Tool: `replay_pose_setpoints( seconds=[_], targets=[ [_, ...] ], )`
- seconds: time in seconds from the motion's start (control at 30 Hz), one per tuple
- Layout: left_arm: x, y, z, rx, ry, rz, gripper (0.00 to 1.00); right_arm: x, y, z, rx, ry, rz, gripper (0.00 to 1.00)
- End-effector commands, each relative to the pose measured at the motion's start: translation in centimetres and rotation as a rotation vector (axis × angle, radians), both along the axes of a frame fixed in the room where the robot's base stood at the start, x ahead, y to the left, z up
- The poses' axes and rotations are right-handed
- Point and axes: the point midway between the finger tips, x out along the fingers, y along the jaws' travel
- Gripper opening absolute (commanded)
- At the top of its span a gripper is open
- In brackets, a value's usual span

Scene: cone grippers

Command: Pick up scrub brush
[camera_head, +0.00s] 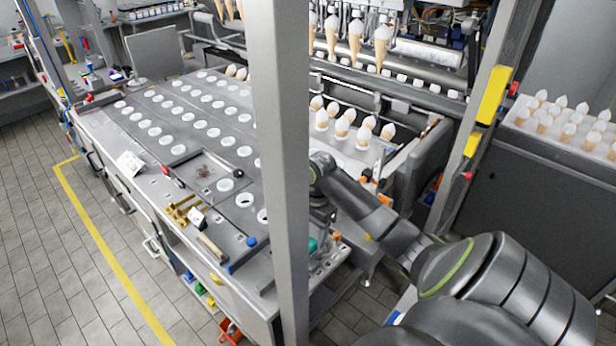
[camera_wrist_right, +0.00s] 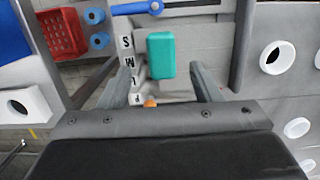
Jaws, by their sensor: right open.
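A teal block (camera_wrist_right: 161,55), which I take to be the scrub brush, lies in the right wrist view just beyond and between the fingertips. Its bristles do not show. In the head view only a small teal part (camera_head: 313,244) shows beside the grey post, below my right gripper. My right gripper (camera_wrist_right: 162,76) is open and empty, with one finger on each side of the block's near end and apart from it. In the head view the right gripper (camera_head: 322,217) is small and partly hidden by the post. My left gripper is not in view.
A grey post (camera_head: 290,180) stands close to the right gripper. White lettered blocks (camera_wrist_right: 127,45) lie left of the teal block, with an orange piece (camera_wrist_right: 150,103) near the gripper. A blue tool (camera_wrist_right: 137,8) and a red basket (camera_wrist_right: 60,33) are further off.

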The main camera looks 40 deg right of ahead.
Motion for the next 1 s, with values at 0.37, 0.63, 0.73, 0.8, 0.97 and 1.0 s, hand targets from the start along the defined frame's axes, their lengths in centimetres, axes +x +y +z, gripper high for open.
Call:
replay_pose_setpoints(
  seconds=[0.37,0.63,0.73,0.8,0.97,1.0],
  targets=[
    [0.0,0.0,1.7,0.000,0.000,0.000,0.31,0.0,0.7,-4.0,0.002,0.003,-0.001,0.58],
    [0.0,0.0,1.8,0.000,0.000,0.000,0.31,0.1,0.8,-5.7,-0.002,0.000,0.001,0.58],
    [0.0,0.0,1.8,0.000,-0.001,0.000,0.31,0.1,0.8,-5.6,-0.002,0.000,0.001,0.58],
    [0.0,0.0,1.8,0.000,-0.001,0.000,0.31,0.1,0.8,-5.6,-0.002,0.000,0.001,0.53],
    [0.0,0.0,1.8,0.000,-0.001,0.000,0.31,0.1,0.8,-5.6,-0.001,0.000,0.001,0.32],
    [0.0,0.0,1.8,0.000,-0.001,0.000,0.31,0.1,0.8,-5.6,-0.001,0.000,0.001,0.27]
  ],
)
